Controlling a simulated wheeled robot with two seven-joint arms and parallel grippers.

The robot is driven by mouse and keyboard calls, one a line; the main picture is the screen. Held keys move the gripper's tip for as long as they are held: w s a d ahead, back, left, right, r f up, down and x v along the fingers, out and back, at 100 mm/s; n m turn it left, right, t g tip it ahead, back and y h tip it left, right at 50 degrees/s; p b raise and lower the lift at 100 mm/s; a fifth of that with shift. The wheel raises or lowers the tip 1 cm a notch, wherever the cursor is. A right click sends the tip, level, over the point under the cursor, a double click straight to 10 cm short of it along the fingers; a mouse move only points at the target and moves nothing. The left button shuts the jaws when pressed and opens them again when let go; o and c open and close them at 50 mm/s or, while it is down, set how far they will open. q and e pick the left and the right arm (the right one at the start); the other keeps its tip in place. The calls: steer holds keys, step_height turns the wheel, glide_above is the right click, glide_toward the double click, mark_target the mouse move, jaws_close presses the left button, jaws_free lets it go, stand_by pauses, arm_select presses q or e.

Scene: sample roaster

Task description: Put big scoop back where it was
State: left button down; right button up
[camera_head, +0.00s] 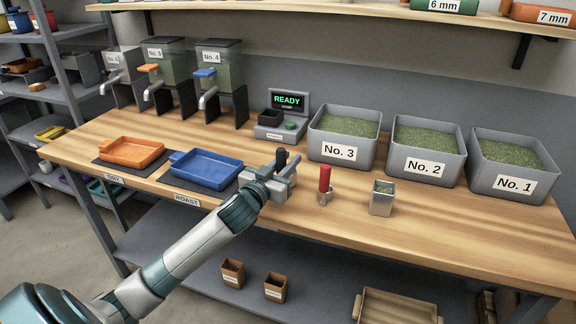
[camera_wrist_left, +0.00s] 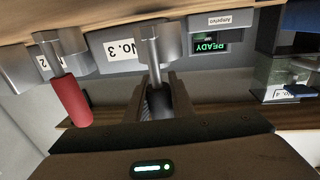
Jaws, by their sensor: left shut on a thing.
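My left gripper (camera_head: 283,178) is shut on the black handle (camera_wrist_left: 158,103) of a metal scoop (camera_wrist_left: 154,45). It is over the worktop's front part, just right of the blue tray. In the head view the black handle (camera_head: 281,158) sticks up from the jaws; the scoop's cup is mostly hidden there. A second scoop with a red handle (camera_head: 325,179) stands upright to the right of the gripper; it also shows in the left wrist view (camera_wrist_left: 71,100). My right gripper is not in view.
Bins No. 3 (camera_head: 338,151), No. 2 (camera_head: 421,165) and No. 1 (camera_head: 512,184) line the back right. A small grey cup (camera_head: 380,204) stands ahead of them. A blue tray (camera_head: 207,174) and orange tray (camera_head: 131,152) lie left. The front right worktop is clear.

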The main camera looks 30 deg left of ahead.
arm_select(q)
steer(key=shift+f, duration=0.65)
steer(key=shift+f, duration=0.1)
steer(key=c, duration=1.5)
jaws_free()
steer(key=shift+c, duration=0.2)
steer(key=shift+s, duration=0.65)
steer(key=s, duration=0.3)
steer(key=s+b, duration=0.1)
steer(key=s, duration=0.2)
steer(key=s+d, duration=0.1)
steer(key=s, duration=0.3)
steer(key=shift+s, duration=0.35)
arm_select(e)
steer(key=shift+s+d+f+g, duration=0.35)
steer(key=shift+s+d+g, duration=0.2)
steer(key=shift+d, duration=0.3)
